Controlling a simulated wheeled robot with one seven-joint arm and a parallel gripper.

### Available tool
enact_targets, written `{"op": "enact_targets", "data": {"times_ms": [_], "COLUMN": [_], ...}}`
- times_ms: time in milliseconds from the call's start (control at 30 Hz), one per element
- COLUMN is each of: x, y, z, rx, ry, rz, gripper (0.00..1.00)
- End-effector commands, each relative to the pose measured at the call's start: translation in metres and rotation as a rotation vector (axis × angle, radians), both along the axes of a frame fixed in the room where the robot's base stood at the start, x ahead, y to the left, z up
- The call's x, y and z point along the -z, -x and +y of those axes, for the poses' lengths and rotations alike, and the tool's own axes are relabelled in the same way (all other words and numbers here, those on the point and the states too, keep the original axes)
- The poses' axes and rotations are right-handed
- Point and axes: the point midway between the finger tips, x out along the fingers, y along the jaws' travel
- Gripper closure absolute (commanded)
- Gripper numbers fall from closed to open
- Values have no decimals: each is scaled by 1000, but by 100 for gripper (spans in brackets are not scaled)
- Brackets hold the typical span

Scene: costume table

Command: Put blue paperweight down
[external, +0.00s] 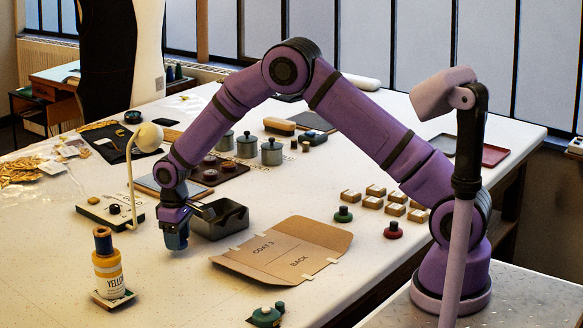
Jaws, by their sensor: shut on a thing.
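My gripper (175,230) points down at the end of the purple arm, left of the centre of the white table. It is shut on a small dark blue thing, which looks like the blue paperweight (177,243). The fingers hide much of it, and I cannot tell whether it touches the table. The gripper is just left of an open dark grey tray (222,224) and right of the yellow-labelled bottle (107,262).
A flat cardboard piece marked BACK (284,252) lies to the right. A green paperweight (343,214) and a red one (393,230) stand beyond it. Bare table lies in front of the gripper.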

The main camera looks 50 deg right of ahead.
Motion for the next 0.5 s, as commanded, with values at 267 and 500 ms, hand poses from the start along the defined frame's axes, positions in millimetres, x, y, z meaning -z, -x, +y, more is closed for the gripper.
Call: {"op": "enact_targets", "data": {"times_ms": [267, 500], "x": [18, 21], "y": [0, 0], "z": [0, 0], "rx": [0, 0], "ry": [-1, -1], "rz": [-2, -2], "gripper": [78, 78]}}
